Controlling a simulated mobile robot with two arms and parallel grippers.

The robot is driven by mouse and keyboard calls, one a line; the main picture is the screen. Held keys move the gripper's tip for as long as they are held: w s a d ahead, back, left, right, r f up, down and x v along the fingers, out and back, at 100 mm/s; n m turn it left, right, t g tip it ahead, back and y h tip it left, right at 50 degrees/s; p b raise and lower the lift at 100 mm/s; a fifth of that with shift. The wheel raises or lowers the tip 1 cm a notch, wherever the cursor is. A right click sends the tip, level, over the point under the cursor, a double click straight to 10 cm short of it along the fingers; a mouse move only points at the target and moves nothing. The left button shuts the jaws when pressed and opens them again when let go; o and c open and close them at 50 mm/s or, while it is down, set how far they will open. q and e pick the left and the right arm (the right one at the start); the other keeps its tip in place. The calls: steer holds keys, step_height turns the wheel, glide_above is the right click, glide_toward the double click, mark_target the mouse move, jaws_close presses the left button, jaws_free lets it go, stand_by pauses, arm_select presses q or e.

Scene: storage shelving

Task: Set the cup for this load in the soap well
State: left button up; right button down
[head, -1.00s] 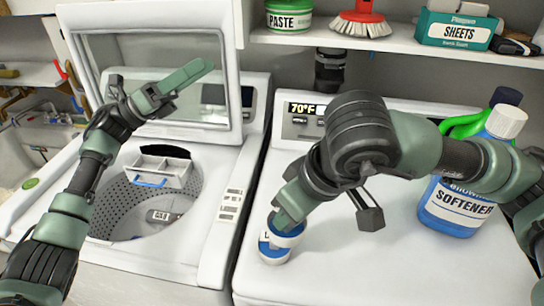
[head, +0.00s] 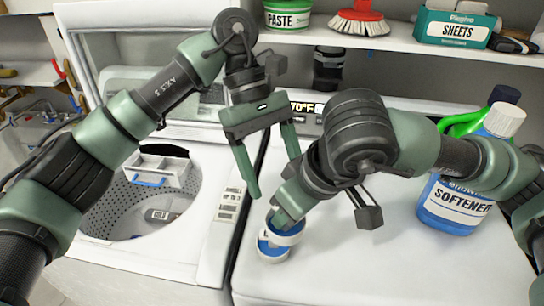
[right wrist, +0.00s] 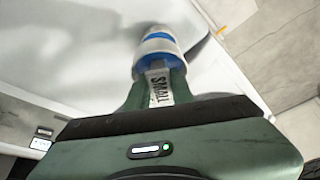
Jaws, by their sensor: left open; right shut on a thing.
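My right gripper (head: 280,215) is shut on a small white-and-blue cup (head: 285,237), low over the right machine's white top. A white-and-blue round part (head: 272,254) shows just below it; I cannot tell if it is the same cup. In the right wrist view a white piece marked SMALL (right wrist: 160,88) is between the fingers, with a blue-banded white round part (right wrist: 158,48) beyond. My left gripper (head: 273,176) is open and empty, pointing down above and beside the cup. The white divided soap well (head: 165,160), with a blue bar at its front, sits in the left washer's opening.
The washer's glass lid (head: 90,50) stands open behind its drum (head: 115,208). A blue SOFTENER bottle (head: 455,205) stands at the right of the white top (head: 380,265). A shelf (head: 400,42) above holds a PASTE tub, a brush and a SHEETS box.

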arm_select(q)
steer(key=x, duration=0.9)
steer(key=shift+s+d+f, duration=0.15)
steer(key=shift+d+f, duration=0.05)
steer(key=shift+f, duration=0.05)
arm_select(e)
steer(key=shift+r, duration=0.1)
arm_select(q)
steer(key=shift+r, duration=0.1)
steer(key=c, duration=1)
arm_select(e)
steer(key=shift+s, duration=0.1)
arm_select(q)
steer(key=shift+c, duration=0.2)
arm_select(e)
steer(key=c, duration=1.1)
jaws_free()
steer(key=shift+c, duration=0.2)
arm_select(q)
steer(key=shift+d, duration=0.1)
arm_select(e)
steer(key=shift+s, duration=0.1)
